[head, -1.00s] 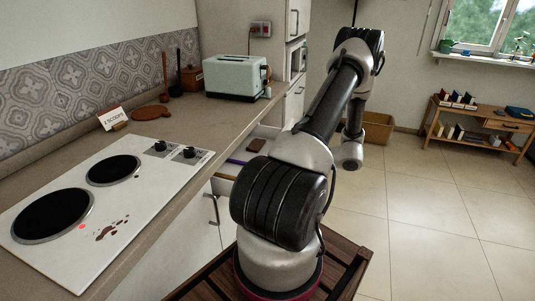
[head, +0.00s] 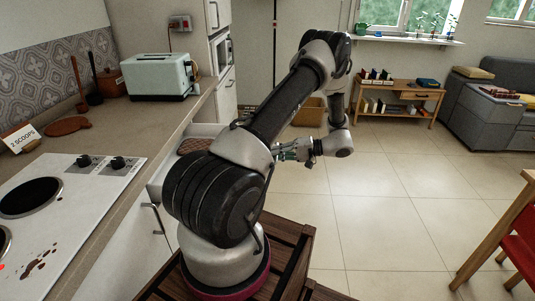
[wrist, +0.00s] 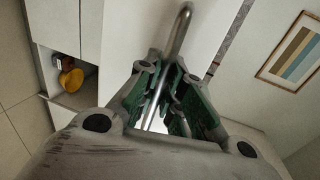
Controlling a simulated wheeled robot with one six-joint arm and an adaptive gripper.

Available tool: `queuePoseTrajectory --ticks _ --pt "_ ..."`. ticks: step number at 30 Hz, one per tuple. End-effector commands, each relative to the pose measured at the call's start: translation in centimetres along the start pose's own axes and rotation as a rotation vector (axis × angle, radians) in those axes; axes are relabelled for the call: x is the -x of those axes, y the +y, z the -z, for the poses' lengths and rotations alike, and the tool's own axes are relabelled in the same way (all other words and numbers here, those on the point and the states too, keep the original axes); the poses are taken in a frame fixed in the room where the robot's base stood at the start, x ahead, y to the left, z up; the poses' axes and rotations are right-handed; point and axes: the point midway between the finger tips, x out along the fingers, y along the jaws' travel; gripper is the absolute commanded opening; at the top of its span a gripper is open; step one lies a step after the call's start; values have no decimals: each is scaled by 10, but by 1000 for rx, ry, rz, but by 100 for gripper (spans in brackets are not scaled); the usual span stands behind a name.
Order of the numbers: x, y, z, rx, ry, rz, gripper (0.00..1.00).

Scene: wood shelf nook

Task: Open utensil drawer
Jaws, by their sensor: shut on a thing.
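The utensil drawer (head: 205,130) stands partly open under the counter, below the toaster. A brown item (head: 195,145) lies inside it; my arm hides much of the drawer and its front. My gripper (head: 290,150) is to the right of the drawer. In the wrist view, my gripper (wrist: 170,100) is shut on a silver bar handle (wrist: 180,32), which runs between its green-padded fingers. The handle is in front of a white panel (wrist: 130,30).
The counter (head: 140,115) holds a pale toaster (head: 160,77) and a stained white cooktop (head: 75,190). A lower cabinet handle (head: 155,215) is at the left. The tiled floor (head: 390,215) to the right is clear.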

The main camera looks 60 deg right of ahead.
Motion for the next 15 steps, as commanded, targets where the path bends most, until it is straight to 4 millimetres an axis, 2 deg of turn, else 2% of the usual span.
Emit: queuePoseTrajectory --ticks 12,13,15 --pt "3 2 0 -1 0 -1 0" --pt "3 2 0 -1 0 -1 11" --pt "3 2 0 -1 0 -1 24"
